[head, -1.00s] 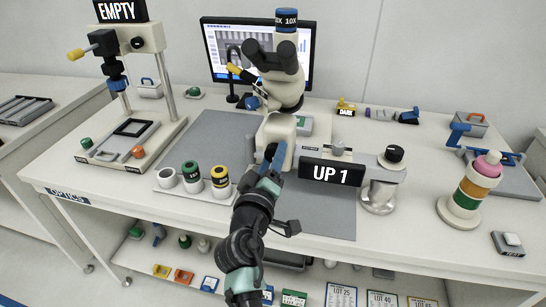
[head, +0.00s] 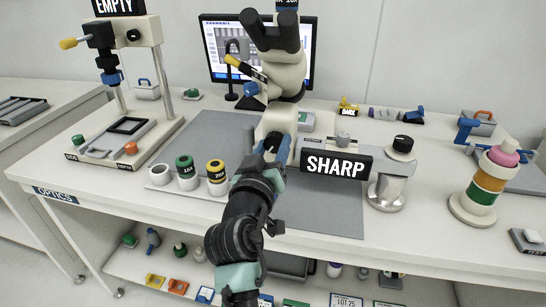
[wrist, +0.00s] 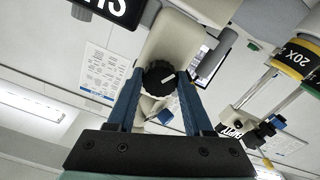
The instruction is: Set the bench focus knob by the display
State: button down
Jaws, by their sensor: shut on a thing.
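The bench focus knob (wrist: 159,77) is black and ridged, with a white pointer line towards the upper right in the wrist view. It sits on the side of the pale microscope (head: 283,75). My gripper (wrist: 160,88) has its two blue fingers on either side of the knob, shut on it. In the head view my gripper (head: 272,148) is at the lower microscope body, and the fingers and arm mostly hide the knob. The black display (head: 336,164) to the right of my gripper reads SHARP; only part of its text shows in the wrist view (wrist: 112,8).
White, green and yellow-banded cups (head: 188,172) stand left of my arm. A ringed stack (head: 486,180) stands farther right. A monitor (head: 225,70) is behind the microscope.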

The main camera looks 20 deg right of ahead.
jog(key=shift+f+m+b, duration=0.1)
jog(key=shift+m+b, duration=0.35)
jog(key=shift+m, duration=0.15)
jog(key=shift+c, duration=1.5)
grip_release()
jog(key=v, duration=1.3)
